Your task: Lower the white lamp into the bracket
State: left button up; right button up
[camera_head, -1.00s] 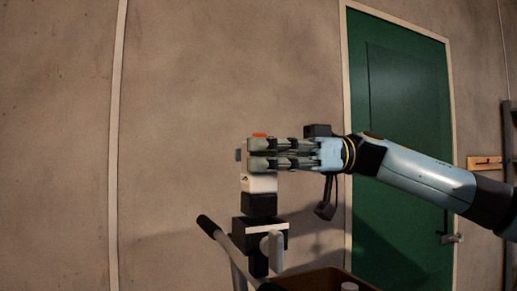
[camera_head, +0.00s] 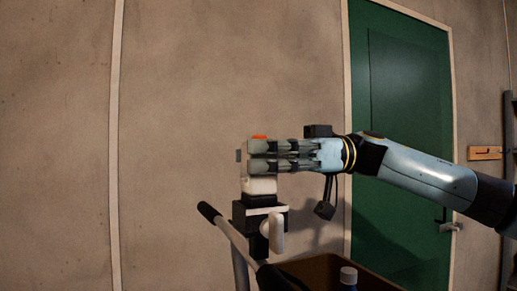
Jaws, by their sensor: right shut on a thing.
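My right gripper (camera_head: 257,155) comes in from the right and is shut on the white lamp (camera_head: 261,185). Its fingers hide the lamp's upper part, and a bit of orange shows above them. The lamp's black lower part (camera_head: 259,200) shows as a short band at the top of the black bracket (camera_head: 242,220), which has a white strip on its front. The lamp looks upright and in line with the bracket. I cannot tell how deep its lower end sits. My left gripper is out of view.
The bracket is beside a handlebar with a black grip (camera_head: 209,212). A brown box (camera_head: 318,268) with a capped bottle (camera_head: 348,277) in it stands at the lower right. Behind are a bare wall and a green door (camera_head: 407,110).

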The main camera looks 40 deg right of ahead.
jog(key=shift+f, duration=0.4)
jog(key=o, duration=1.3)
jog(key=shift+r, duration=0.1)
notch_tip(320, 180, up, 10)
jog(key=shift+f, duration=0.1)
